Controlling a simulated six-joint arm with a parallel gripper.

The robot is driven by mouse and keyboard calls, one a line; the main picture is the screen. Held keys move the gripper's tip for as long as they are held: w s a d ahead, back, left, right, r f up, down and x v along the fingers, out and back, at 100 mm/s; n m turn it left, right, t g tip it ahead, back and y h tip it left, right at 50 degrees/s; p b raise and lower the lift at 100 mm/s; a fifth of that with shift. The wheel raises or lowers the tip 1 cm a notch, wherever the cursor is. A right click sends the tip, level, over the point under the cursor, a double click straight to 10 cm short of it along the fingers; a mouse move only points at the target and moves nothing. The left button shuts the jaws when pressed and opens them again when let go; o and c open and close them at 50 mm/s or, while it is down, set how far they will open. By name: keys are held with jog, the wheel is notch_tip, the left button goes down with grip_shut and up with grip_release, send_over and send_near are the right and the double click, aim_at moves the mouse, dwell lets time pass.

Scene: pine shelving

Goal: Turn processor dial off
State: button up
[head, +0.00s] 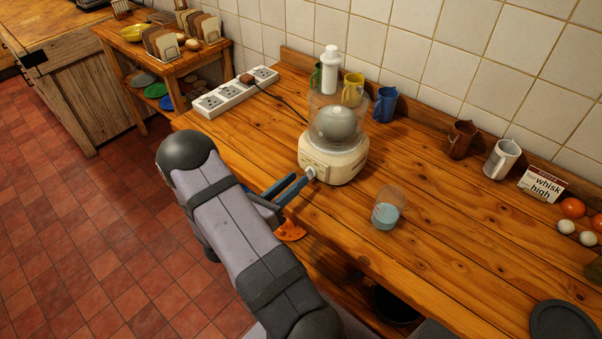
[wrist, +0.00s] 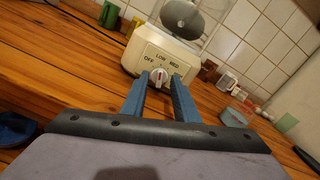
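The food processor (head: 333,160) has a cream base and a clear bowl with a grey, rounded shape inside, and stands on the wooden counter. Its dial (wrist: 159,75) is a small pale knob with a reddish mark on the front face. The labels OFF, LOW and MED show around it; other labels are hidden or too small to read, and I cannot tell its exact setting. My gripper (head: 301,179) points at the dial from the front. In the wrist view, its blue fingers (wrist: 160,79) are apart, one on each side of the dial, with no clear contact.
A clear cup with bluish contents (head: 387,209) stands right of the processor. A white bottle (head: 330,70) and several mugs, including a blue one (head: 385,104), stand behind. A power strip (head: 236,92) lies left.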

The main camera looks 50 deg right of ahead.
aim_at(307, 169)
jog(key=shift+d+p, duration=0.4)
jog(key=shift+d, duration=1.3)
jog(key=shift+c, duration=0.3)
grip_shut()
jog(key=shift+n, duration=0.4)
jog(key=n+p, duration=0.1)
jog(key=n, duration=0.2)
jog(key=shift+w, duration=0.15)
jog(key=shift+w+f+n+p, duration=0.15)
jog(key=shift+n+p, duration=0.1)
jog(key=shift+n, duration=0.75)
jog(key=shift+f+n+p, duration=0.1)
jog(key=shift+n+p, duration=0.15)
jog(key=shift+n, duration=0.75)
jog(key=shift+o, duration=0.3)
grip_release()
